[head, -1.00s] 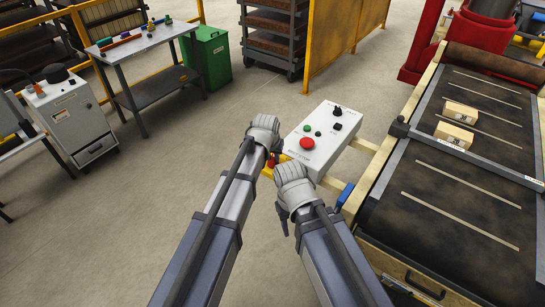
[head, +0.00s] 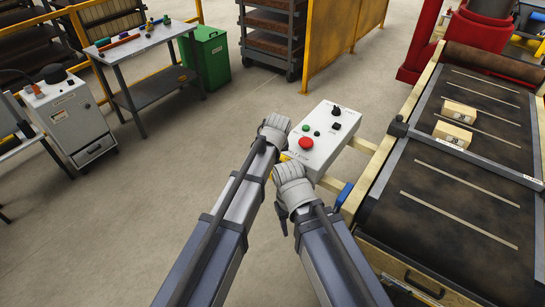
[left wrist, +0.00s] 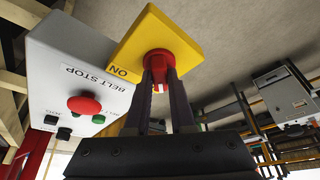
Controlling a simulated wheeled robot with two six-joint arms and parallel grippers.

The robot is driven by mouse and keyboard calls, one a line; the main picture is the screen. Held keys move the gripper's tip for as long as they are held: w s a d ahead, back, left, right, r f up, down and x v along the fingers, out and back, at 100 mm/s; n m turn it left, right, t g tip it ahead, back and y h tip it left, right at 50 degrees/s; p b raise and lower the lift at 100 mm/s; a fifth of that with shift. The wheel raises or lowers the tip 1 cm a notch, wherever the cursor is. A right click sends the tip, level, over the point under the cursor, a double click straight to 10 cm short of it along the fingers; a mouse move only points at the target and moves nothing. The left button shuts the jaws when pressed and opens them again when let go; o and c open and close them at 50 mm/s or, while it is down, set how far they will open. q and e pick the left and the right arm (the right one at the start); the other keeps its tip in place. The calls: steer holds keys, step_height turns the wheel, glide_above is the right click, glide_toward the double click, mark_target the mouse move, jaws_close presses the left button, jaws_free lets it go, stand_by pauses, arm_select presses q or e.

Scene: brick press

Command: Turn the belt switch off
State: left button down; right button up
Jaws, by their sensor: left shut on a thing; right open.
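The belt switch is a red knob (left wrist: 157,60) on a yellow plate (left wrist: 185,38) marked ON, fixed to the side of a grey control box (head: 322,150). My left gripper (left wrist: 161,78) is shut on the red knob, with a finger on either side of it. In the head view my left wrist hides the knob, and only a bit of yellow shows beside the box. The box has a red mushroom button (head: 306,143) labelled BELT STOP, a green button and black controls. My right gripper (head: 287,172) is in front of the box, its fingers hidden from the head view.
The conveyor belt (head: 450,205) runs along the right, with two pale bricks, one a front brick (head: 453,135), on it. A blue-handled lever (head: 344,195) is close to the right gripper. A work table (head: 145,45) and green bin (head: 211,55) stand at the back left.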

arm_select(q)
steer(key=c, duration=0.8)
jaws_free()
steer(key=shift+o, duration=0.2)
steer(key=shift+r, duration=0.1)
steer(key=p+v, duration=0.7)
steer(key=shift+r, duration=0.3)
steer(key=shift+s, duration=0.1)
